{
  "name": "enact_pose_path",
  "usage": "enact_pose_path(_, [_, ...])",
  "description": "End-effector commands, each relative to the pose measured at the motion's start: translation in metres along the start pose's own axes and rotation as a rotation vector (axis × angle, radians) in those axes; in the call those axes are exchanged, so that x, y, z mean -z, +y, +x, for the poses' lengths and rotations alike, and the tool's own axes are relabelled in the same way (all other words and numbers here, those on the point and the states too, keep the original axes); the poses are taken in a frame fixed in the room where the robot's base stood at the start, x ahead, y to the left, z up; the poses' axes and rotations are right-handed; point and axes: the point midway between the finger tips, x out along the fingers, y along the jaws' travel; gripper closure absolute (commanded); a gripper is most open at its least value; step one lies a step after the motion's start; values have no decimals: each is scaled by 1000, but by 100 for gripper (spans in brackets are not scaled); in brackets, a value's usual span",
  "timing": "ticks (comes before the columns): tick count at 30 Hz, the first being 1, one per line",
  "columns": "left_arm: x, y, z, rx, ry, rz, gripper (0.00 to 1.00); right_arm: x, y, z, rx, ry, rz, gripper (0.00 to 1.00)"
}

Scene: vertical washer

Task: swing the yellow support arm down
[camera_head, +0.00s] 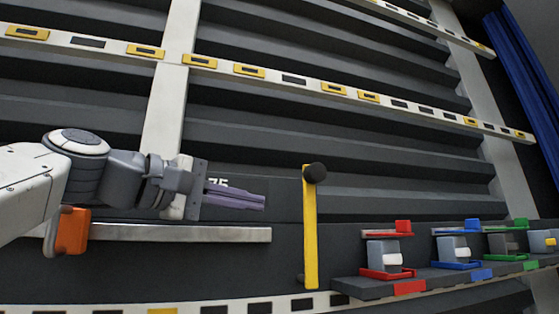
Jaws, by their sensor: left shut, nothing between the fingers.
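The yellow support arm (310,235) is a narrow flat bar that stands upright at the middle of the camera_head view. A round black knob (314,172) sits at its top end. My left gripper (263,202) reaches in from the left, with its purple-grey fingers pointing right. The fingers are shut and empty. In the picture their tips are a short way left of the bar, below the knob's height, with a visible gap. My right gripper is not in the view.
A pale horizontal ledge (185,233) runs below my left gripper, with an orange block (73,231) at its left end. To the right, a grey shelf (440,281) carries several coloured holders, including a red one (385,272) and a blue one (458,264). A slatted dark wall stands behind.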

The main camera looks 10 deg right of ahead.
Motion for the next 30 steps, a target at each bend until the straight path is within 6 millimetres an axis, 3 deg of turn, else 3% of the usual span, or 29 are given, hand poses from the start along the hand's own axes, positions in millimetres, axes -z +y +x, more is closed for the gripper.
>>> enact_pose_path(1, [0,22,-7,-33,1,-3,100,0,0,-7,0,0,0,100])
enact_pose_path(5, [-3,44,-16,-80,-7,-9,100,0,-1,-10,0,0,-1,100])
enact_pose_path(17, [-5,47,-13,-85,-11,-10,100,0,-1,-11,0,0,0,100])
enact_pose_path(20, [-5,49,-3,-84,-14,-10,100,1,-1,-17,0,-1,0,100])
enact_pose_path(30, [-6,55,57,-82,-14,-11,100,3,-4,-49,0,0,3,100])
